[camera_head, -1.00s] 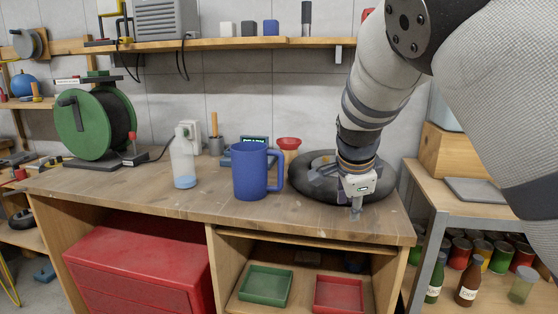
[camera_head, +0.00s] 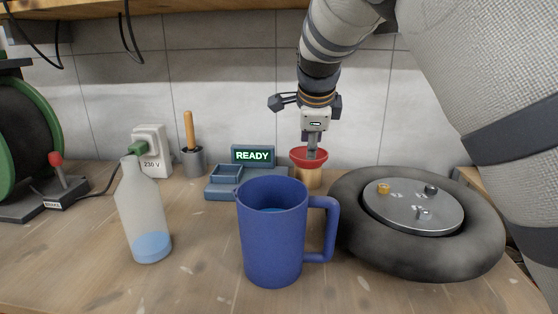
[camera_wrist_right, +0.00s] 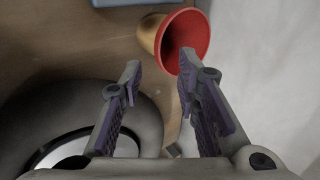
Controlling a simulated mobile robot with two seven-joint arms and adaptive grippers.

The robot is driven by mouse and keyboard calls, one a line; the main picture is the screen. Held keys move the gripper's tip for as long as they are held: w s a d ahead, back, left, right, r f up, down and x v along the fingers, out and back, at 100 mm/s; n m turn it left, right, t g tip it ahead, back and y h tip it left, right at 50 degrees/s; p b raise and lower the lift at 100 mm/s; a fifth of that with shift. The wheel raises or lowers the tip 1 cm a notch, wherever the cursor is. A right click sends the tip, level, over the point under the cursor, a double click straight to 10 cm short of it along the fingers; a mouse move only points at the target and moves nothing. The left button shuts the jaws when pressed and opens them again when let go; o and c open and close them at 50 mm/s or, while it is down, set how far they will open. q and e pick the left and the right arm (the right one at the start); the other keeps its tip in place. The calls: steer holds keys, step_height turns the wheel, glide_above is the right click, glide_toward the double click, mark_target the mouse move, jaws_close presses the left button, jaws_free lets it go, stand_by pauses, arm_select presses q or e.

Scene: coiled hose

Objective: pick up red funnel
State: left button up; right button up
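The red funnel (camera_head: 298,158) sits mouth up in a tan wooden-looking holder (camera_head: 308,178) at the back of the bench. My right gripper (camera_head: 312,154) is pointing down at the funnel, its fingers overlapping the bowl in the head view. In the right wrist view the funnel (camera_wrist_right: 196,36) and the tan holder (camera_wrist_right: 151,33) lie just beyond the open fingertips (camera_wrist_right: 160,68), nearer the right finger. Nothing is between the fingers. I cannot tell whether a finger touches the rim. My left gripper is not in view.
A black tyre-like ring (camera_head: 365,235) with a metal disc lies to the right of the funnel. A blue jug (camera_head: 272,240) stands in front, a bottle (camera_head: 142,215) to its left. A blue tray with a READY display (camera_head: 252,156) is close on the left. The tiled wall is behind.

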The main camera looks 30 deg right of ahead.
mark_target(308, 167)
steer(key=x, duration=0.7)
steer(key=shift+w+d+f, duration=0.1)
steer(key=shift+w+f, duration=0.1)
steer(key=shift+w, duration=0.05)
steer(key=shift+r, duration=0.15)
steer(key=shift+c, duration=0.4)
jaws_close()
